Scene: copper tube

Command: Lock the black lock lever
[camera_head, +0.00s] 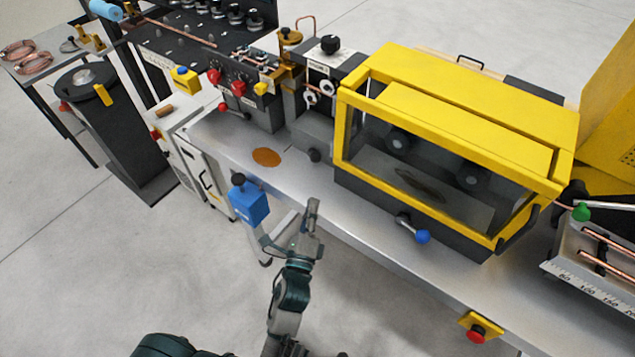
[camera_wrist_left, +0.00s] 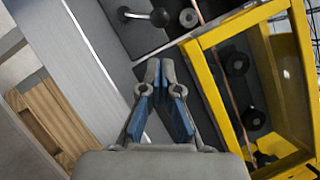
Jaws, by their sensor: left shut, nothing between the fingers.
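The lock lever, a short metal rod with a black ball knob (camera_head: 314,155), sticks out at the front of the small grey machine left of the yellow guarded cabinet. Its ball (camera_wrist_left: 159,17) and rod also show at the top of the left wrist view. My left gripper (camera_head: 313,204) is at the bench's front edge, below and in front of the lever. Its blue-padded fingers (camera_wrist_left: 159,67) meet at the tips in the left wrist view, with nothing between them. The fingers are apart from the lever. My right gripper does not show.
The yellow-framed cabinet (camera_head: 465,66) stands right of the lever, with a blue-ball handle (camera_head: 422,236) on its front. A blue box (camera_head: 248,203) with a black knob is left of my gripper. An orange patch (camera_head: 266,157) lies on the otherwise bare bench top nearby.

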